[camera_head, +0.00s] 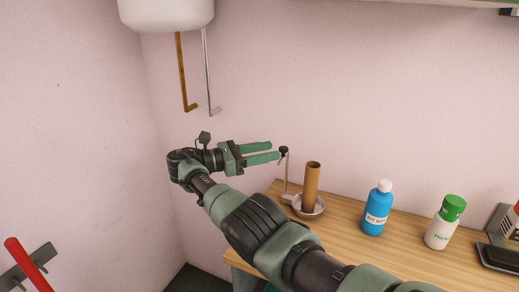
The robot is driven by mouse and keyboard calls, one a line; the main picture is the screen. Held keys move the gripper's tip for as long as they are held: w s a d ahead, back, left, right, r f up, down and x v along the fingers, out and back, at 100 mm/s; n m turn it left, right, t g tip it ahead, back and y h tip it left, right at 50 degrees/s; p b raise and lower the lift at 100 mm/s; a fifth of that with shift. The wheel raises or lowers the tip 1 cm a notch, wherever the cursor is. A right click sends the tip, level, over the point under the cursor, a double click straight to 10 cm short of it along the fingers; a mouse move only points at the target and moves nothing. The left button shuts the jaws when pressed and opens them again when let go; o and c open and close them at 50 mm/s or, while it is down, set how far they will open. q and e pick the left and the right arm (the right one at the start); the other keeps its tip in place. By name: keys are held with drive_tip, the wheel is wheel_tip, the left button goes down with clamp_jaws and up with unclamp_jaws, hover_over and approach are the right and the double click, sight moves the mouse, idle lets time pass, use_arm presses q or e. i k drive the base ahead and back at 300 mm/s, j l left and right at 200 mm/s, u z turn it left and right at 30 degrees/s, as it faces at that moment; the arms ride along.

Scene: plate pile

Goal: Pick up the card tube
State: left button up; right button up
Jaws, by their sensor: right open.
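The card tube (312,187) is a brown hollow cylinder standing upright in a small round metal dish (319,211) near the left end of the wooden table. My right gripper (276,151) has two green fingers pointing right, with a gap between them. It is open, to the left of the tube and a little above its top. My left gripper is not in view.
A blue bottle with a white cap (377,212) and a white bottle with a green cap (442,228) stand to the right of the tube on the table (400,255). A dark device (500,255) is at the right edge. Pipes (184,80) hang from a white tank (165,12).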

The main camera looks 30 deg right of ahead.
sight(312, 170)
drive_tip(key=k+j, duration=0.75)
drive_tip(key=k, duration=0.1)
